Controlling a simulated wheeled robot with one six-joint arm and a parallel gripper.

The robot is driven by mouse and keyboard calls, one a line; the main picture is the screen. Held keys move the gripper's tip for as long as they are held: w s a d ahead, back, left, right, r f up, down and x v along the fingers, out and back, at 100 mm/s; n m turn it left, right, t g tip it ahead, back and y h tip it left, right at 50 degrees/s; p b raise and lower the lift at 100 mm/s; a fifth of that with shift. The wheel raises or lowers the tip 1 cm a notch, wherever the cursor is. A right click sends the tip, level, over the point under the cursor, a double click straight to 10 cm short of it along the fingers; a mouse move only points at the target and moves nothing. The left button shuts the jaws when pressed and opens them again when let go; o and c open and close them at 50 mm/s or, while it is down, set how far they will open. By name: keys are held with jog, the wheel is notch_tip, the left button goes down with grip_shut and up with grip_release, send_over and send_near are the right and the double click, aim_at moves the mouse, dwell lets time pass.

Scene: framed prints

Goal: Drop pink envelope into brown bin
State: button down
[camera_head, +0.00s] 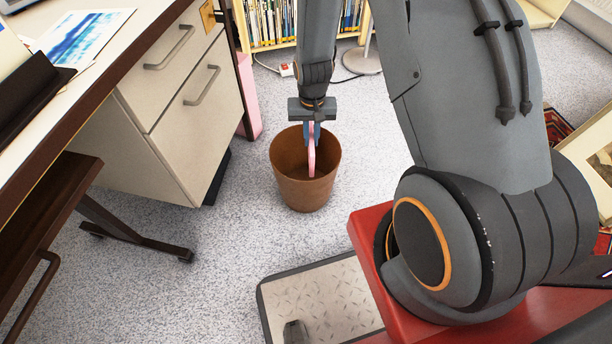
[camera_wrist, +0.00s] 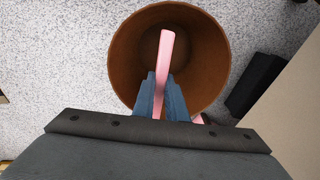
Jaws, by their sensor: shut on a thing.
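The brown bin (camera_head: 306,192) stands upright on the carpet below my gripper, and its round rim and inside show in the wrist view (camera_wrist: 122,52). My gripper (camera_head: 312,134) points down over the bin's mouth. It is shut on the pink envelope (camera_head: 312,158), which hangs edge-on from the fingers into the bin's opening. In the wrist view the blue-grey fingertips (camera_wrist: 162,92) pinch the envelope (camera_wrist: 165,56), seen as a narrow pink strip over the bin's inside. Part of the envelope is hidden behind the fingers.
A desk with a drawer unit (camera_head: 185,110) stands left of the bin. A pink object (camera_head: 247,97) is beside the desk leg. A bookshelf (camera_head: 275,22) and a lamp-like base (camera_head: 362,60) with a cable are behind. Carpet around the bin is clear.

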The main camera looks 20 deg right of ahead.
jog(key=c, duration=1.7)
grip_release()
jog(key=shift+r, duration=0.1)
notch_tip(320, 180, up, 8)
jog(key=shift+f+p, duration=0.15)
jog(key=shift+p, duration=1)
